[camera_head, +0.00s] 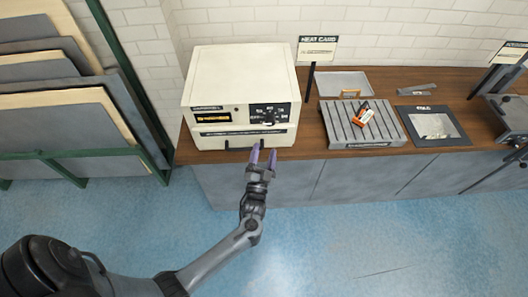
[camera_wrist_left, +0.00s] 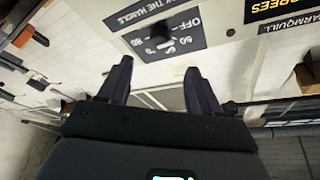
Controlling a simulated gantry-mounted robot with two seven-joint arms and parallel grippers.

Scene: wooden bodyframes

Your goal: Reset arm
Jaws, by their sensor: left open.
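My left gripper (camera_head: 263,157) is open, with its two purple fingers apart and nothing seen between them. In the head view it is at the lower front of a cream box-shaped oven (camera_head: 215,80), near its dark handle bar. Whether the fingers touch the oven cannot be told. In the left wrist view the fingers (camera_wrist_left: 155,85) point at the oven's front, with the dial panel (camera_wrist_left: 165,28) above them. My left arm reaches in from the lower left. My right gripper is not in view.
A wooden counter (camera_head: 388,83) holds a ribbed grey rack (camera_head: 345,132) with a small orange item (camera_head: 364,113), a dark mat (camera_head: 456,136), and a tray (camera_head: 341,83). Sheets in a green rack (camera_head: 60,153) stand left. The blue floor (camera_head: 390,240) in front is clear.

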